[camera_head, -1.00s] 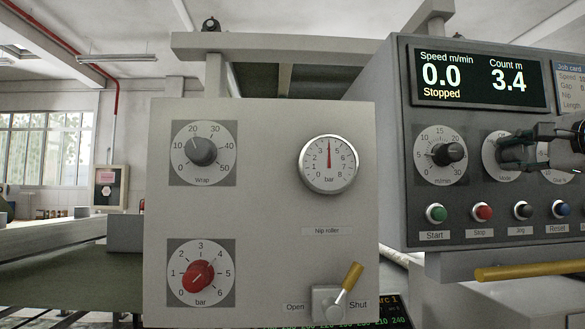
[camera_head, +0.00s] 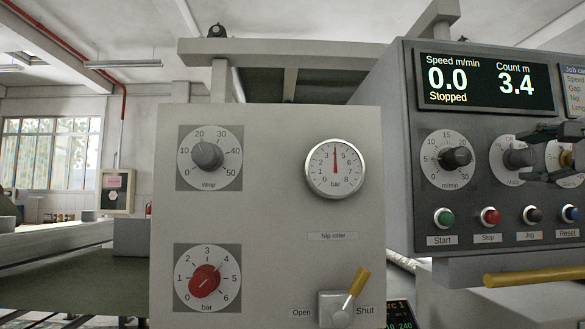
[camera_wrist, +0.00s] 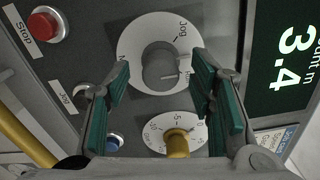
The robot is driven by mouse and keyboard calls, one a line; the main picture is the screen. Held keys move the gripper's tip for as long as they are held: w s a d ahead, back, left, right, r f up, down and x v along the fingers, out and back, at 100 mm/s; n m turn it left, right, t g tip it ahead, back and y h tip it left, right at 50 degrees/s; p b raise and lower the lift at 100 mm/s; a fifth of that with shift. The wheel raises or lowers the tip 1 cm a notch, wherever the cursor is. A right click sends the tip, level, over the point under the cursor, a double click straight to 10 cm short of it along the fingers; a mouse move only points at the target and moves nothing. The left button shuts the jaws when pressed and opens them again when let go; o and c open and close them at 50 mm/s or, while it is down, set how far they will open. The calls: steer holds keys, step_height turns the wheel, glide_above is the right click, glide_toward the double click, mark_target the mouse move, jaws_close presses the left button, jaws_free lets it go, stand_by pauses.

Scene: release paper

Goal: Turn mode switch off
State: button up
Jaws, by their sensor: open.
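The mode switch is a dark round knob (camera_head: 517,160) on a white dial on the grey control panel, partly behind my gripper in the head view. In the wrist view the knob (camera_wrist: 158,66) shows a pale pointer line toward picture right. A "Jog" label stands at the dial's upper right, and my right finger hides part of the dial's edge. My gripper (camera_wrist: 158,72) is open, with its green-padded fingers apart on either side of the knob. I see no clear contact. In the head view my gripper (camera_head: 548,155) comes in from the right edge.
A yellow knob (camera_wrist: 178,144) on another dial sits close to my fingers. The Stop button (camera_head: 489,217), Jog button (camera_head: 533,215) and Reset button (camera_head: 571,214) lie below the dials. A yellow bar (camera_head: 535,279) runs under the panel. The display (camera_head: 487,82) reads 0.0, Stopped.

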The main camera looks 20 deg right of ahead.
steer(key=v, duration=0.9)
steer(key=shift+s+a, duration=0.15)
steer(key=shift+s, duration=0.1)
steer(key=w+a+f+n+g+y+p, duration=0.1)
steer(key=w+a+f+n+g+y, duration=0.2)
steer(key=a+f, duration=0.45)
steer(key=w+a+f+n+g+y, duration=0.2)
steer(key=a+f+n, duration=0.35)
steer(key=a, duration=0.35)
steer(key=w+a+f+n+g+y+p, duration=0.1)
steer(key=w+a+f+n+g+y, duration=0.15)
steer(key=a+f, duration=0.55)
steer(key=s+a+f+n+g+h+p, duration=0.1)
steer(key=s+a+f+n+g, duration=0.2)
steer(key=s+a+f+n, duration=0.2)
steer(key=s+a+f+n+g+h+p, duration=0.1)
steer(key=s+a+f+n+g+h, duration=0.1)
steer(key=s+a+f+n, duration=0.3)
step_height(320, 180, down, 4)
steer(key=shift+s+r+n+g, duration=0.1)
steer(key=shift+s+n+g, duration=0.4)
steer(key=shift+n, duration=0.5)
steer(key=shift+h, duration=0.25)
